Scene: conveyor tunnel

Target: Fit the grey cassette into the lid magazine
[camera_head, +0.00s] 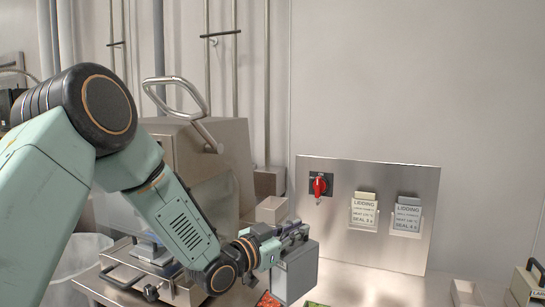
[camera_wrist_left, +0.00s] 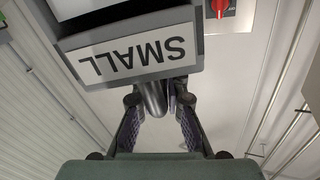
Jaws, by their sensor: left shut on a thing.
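The grey cassette (camera_head: 297,274) hangs upright from my left gripper (camera_head: 292,234) at the lower middle of the head view. My left gripper is shut on its top handle. In the left wrist view, the cassette (camera_wrist_left: 190,74) shows a white SMALL label, upside down. The cassette is apart from the wall panel. I cannot tell for sure which part is the lid magazine; a small open steel box (camera_head: 271,210) sits behind the gripper, beside the machine. My right gripper is out of view.
A steel machine (camera_head: 222,150) with a looped handle (camera_head: 178,95) stands behind my arm. A wall panel (camera_head: 383,250) carries a red knob (camera_head: 320,186) and two LIDDING cards (camera_head: 364,211). A box with a black handle (camera_head: 525,286) stands at far right. Red and green items lie below.

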